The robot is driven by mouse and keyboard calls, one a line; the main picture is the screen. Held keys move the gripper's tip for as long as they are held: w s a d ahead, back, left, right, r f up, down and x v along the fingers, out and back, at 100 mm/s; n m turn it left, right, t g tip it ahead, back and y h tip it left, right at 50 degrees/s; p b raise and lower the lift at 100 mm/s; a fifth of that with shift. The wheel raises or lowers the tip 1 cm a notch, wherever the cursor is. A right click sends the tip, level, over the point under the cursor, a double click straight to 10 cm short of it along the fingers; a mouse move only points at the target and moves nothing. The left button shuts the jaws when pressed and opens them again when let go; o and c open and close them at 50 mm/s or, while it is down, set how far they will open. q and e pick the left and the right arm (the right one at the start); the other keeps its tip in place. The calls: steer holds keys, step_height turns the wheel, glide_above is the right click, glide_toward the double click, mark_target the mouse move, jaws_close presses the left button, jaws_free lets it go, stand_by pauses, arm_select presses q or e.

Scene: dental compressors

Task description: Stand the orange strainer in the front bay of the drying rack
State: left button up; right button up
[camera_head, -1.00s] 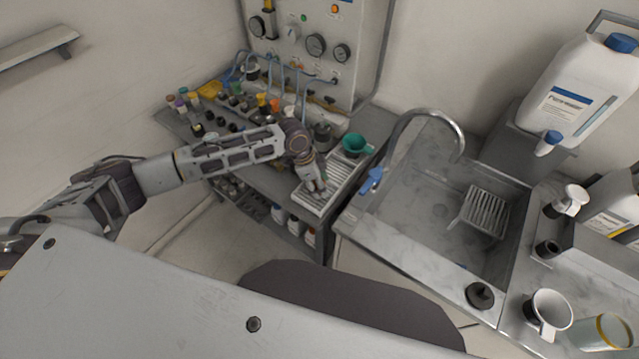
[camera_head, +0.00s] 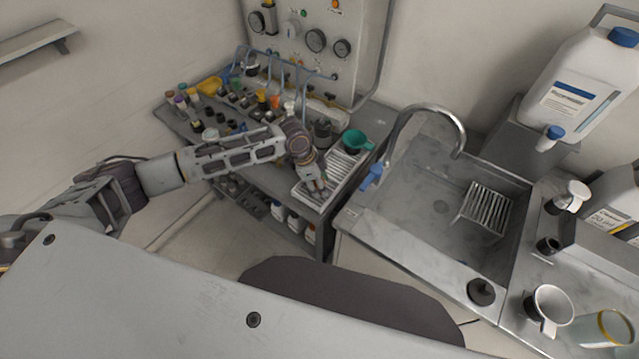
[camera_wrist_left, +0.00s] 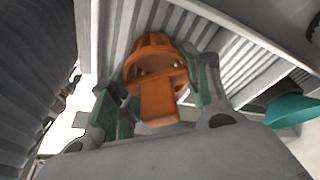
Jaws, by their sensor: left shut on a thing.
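The drying rack (camera_head: 338,168) is a pale ribbed tray on the bench beside the sink. My left gripper (camera_head: 319,191) is at its front part. In the left wrist view my left gripper (camera_wrist_left: 158,82) is shut on the orange strainer (camera_wrist_left: 157,97), with a green-padded finger on each side of it. The strainer's slotted bowl is at the top and its flat handle points towards the wrist. The ribbed rack (camera_wrist_left: 245,62) lies behind it; I cannot tell whether the strainer touches it. In the head view the gripper hides the strainer. My right gripper is not in view.
A green funnel (camera_head: 355,140) stands at the rack's back end. Bottles and small caps crowd the bench to the left. The sink (camera_head: 440,205) with its tap (camera_head: 430,112) is to the right. A gauge panel (camera_head: 310,45) rises behind.

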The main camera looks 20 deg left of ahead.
arm_select(q)
steer(key=shift+f, duration=0.2)
steer(key=o, duration=1)
steer(key=shift+c, duration=0.4)
steer(key=shift+s, duration=0.1)
steer(key=shift+c, duration=1.4)
steer(key=shift+r, duration=0.15)
steer(key=shift+r+p, duration=1.5)
steer(key=shift+p, duration=0.15)
steer(key=shift+r+p, duration=2.2)
steer(key=shift+r, duration=0.25)
